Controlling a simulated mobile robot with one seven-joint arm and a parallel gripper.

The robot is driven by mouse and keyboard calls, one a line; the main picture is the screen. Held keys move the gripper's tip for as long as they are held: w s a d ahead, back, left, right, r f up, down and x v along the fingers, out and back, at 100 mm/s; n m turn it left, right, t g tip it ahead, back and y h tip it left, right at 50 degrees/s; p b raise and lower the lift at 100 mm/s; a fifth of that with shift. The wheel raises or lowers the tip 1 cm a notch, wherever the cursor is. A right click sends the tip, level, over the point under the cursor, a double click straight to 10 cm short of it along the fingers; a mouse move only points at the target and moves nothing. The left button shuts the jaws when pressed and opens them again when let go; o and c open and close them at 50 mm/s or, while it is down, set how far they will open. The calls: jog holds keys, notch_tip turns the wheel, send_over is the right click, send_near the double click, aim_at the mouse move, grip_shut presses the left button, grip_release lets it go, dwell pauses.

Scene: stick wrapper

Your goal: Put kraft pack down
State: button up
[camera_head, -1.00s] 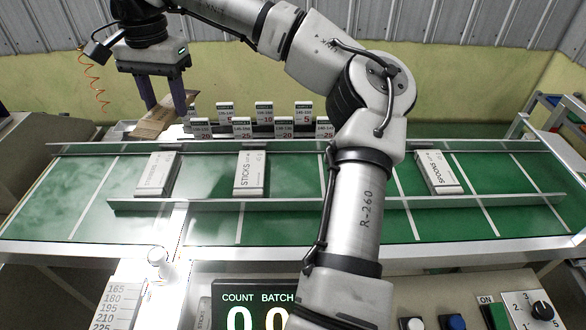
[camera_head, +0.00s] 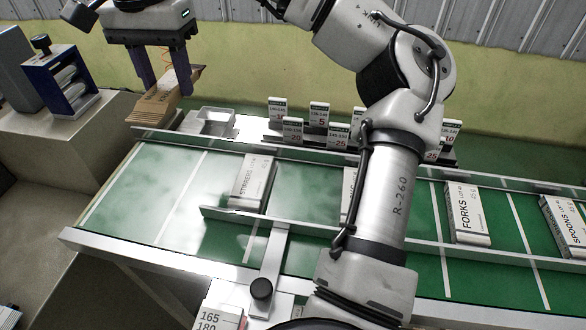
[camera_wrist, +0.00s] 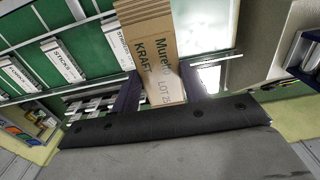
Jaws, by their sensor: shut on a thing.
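The kraft pack (camera_head: 163,100) is a brown cardboard bundle with dark print. My gripper (camera_head: 163,88) is shut on it, a finger on each side, at the upper left beyond the conveyor's back rail. In the wrist view the pack (camera_wrist: 156,62) reads "KRAFT" and "LOT" and sits between my two dark fingers (camera_wrist: 160,97). The pack is tilted in the head view. I cannot tell whether its lower end touches anything. A metal tray (camera_head: 209,122) is just to the right of it.
The green conveyor (camera_head: 150,185) carries several white packs, including stirrers (camera_head: 251,183), forks (camera_head: 467,214) and spoons (camera_head: 566,226). Number cards (camera_head: 319,115) stand behind the back rail. A beige bench (camera_head: 70,125) with a blue-framed holder (camera_head: 68,80) is at the left.

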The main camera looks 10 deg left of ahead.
aim_at(202, 182)
jog(key=shift+f, duration=0.2)
notch_tip(202, 182, down, 20)
jog(key=p, duration=0.3)
jog(key=shift+r, duration=0.2)
jog(key=shift+f, duration=0.2)
jog(key=o, duration=1)
jog(key=shift+r, duration=0.1)
